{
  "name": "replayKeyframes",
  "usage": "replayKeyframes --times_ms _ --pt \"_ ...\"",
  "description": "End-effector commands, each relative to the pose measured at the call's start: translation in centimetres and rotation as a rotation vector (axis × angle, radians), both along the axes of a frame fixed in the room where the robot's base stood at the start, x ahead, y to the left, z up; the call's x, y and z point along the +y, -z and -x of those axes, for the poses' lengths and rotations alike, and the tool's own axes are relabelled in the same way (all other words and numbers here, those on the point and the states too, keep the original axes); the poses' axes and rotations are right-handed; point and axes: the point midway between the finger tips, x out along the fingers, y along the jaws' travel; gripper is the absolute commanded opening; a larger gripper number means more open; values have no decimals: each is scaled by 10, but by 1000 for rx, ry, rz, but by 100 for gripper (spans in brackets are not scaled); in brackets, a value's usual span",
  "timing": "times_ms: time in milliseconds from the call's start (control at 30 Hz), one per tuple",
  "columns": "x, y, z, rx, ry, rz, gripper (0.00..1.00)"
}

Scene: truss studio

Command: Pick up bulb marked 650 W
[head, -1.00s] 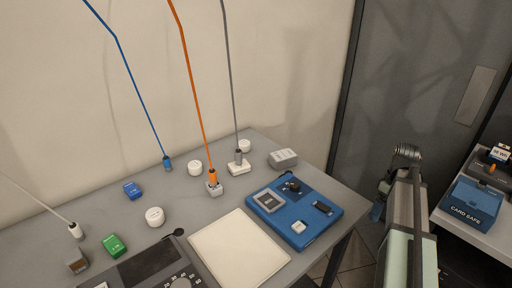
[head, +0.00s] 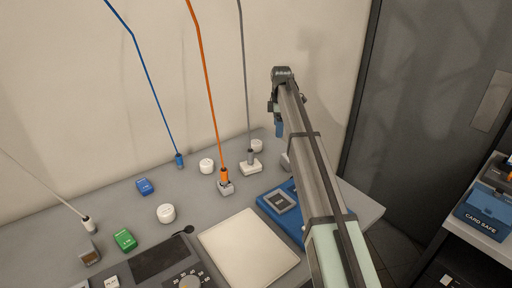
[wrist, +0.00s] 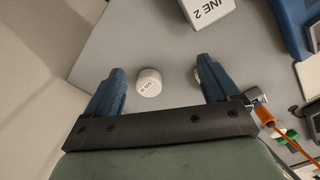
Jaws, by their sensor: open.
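A small round white bulb (wrist: 148,82) lies in the wrist view between my spread fingertips and apart from both. Its small upside-down print seems to read 650 W. It appears to be the white round piece at the back of the table (head: 257,145) in the head view. My gripper (wrist: 160,68) is open and empty above the table. In the head view it shows over the far right part of the table (head: 279,129). Two similar white round pieces stand elsewhere, one behind the orange cable (head: 206,165) and one nearer the front (head: 166,213); their marks are unreadable.
A pale box marked LINE 2 (wrist: 208,12) stands near the bulb. The orange cable (head: 206,90) and grey cable (head: 245,80) rise from plugs close by. A blue tray (head: 268,204) is partly hidden by my arm. The table edge is near the bulb.

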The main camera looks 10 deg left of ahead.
Motion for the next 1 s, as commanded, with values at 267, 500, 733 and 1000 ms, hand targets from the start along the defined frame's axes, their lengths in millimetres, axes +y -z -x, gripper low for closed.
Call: replayKeyframes --times_ms 267,500,733,1000 --pt "87 -22 -20 -29 -157 -1 89" --pt "95 -12 -20 -32 -173 -2 89" --pt "94 22 -20 -31 -172 -2 89" --pt "94 60 -21 -32 -171 -3 89"
